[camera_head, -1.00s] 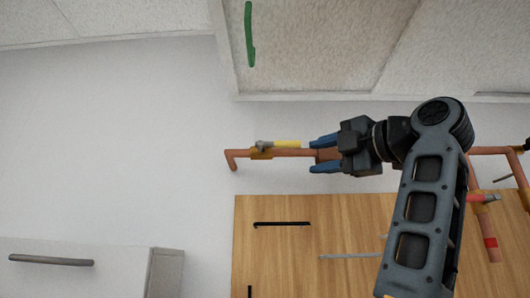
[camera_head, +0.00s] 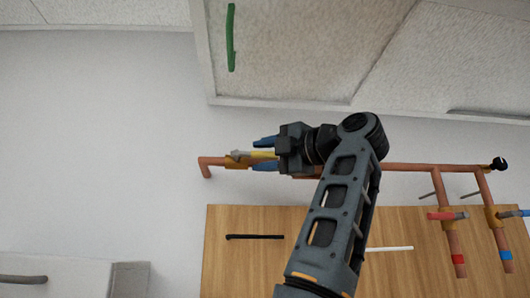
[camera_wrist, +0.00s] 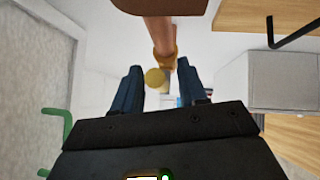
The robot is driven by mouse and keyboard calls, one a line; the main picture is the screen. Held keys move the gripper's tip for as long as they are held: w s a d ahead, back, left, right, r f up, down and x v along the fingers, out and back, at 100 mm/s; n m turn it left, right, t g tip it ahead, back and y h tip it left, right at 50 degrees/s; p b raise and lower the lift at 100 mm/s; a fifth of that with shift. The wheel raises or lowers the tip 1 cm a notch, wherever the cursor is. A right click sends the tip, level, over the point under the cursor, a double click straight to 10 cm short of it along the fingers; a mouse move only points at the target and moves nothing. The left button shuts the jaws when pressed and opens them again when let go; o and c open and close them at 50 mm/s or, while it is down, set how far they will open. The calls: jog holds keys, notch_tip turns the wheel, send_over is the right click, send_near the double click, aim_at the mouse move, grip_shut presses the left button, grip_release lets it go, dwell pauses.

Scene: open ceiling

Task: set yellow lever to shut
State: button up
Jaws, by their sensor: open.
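The yellow lever (camera_head: 263,154) is on a brass valve (camera_head: 238,161) on a copper pipe (camera_head: 216,161), near its left end. The lever lies along the pipe, its yellow grip pointing right toward my gripper. My gripper (camera_head: 255,154) is open, with one blue finger above the lever and one below it in the head view. In the wrist view the lever's round yellow end (camera_wrist: 154,78) shows between the two fingers of my gripper (camera_wrist: 160,67), apart from both as far as I can tell. Part of the lever and pipe is hidden behind my gripper.
A wooden cabinet (camera_head: 222,270) with a black handle (camera_head: 255,237) is below the pipe. Red-handled (camera_head: 441,216) and blue-handled (camera_head: 510,214) valves are on vertical pipes at right. The wall at left is clear.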

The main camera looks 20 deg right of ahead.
grip_shut()
dwell(0.3)
dwell(0.3)
